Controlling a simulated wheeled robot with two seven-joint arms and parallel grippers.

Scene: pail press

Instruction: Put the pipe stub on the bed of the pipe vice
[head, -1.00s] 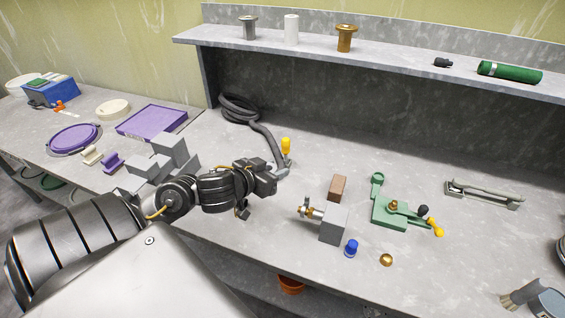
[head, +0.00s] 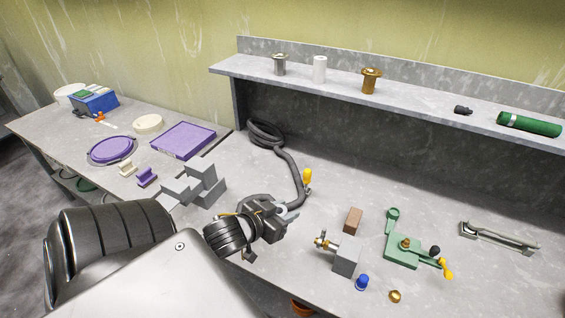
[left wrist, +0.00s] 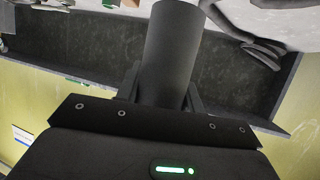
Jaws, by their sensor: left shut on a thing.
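My left gripper (head: 284,217) is shut on a dark grey cylinder (left wrist: 170,55), apparently the pipe stub. The left wrist view shows the cylinder close up, between the fingers. In the head view the hand hides most of it, and I cannot tell whether it touches the bench. An angular grey block (head: 207,179) with stepped and sloping faces, which may be the pipe vice, stands left of the gripper on the bench. Nothing shows on its faces, though my arm is close in front of it. My right gripper is out of view.
A grey hose (head: 289,160) with a yellow handle (head: 307,176) lies just behind the gripper. A grey box (head: 347,257) with a brass fitting, a brown block (head: 353,220) and a green fixture (head: 402,253) stand to the right. A purple tray (head: 183,140) lies back left.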

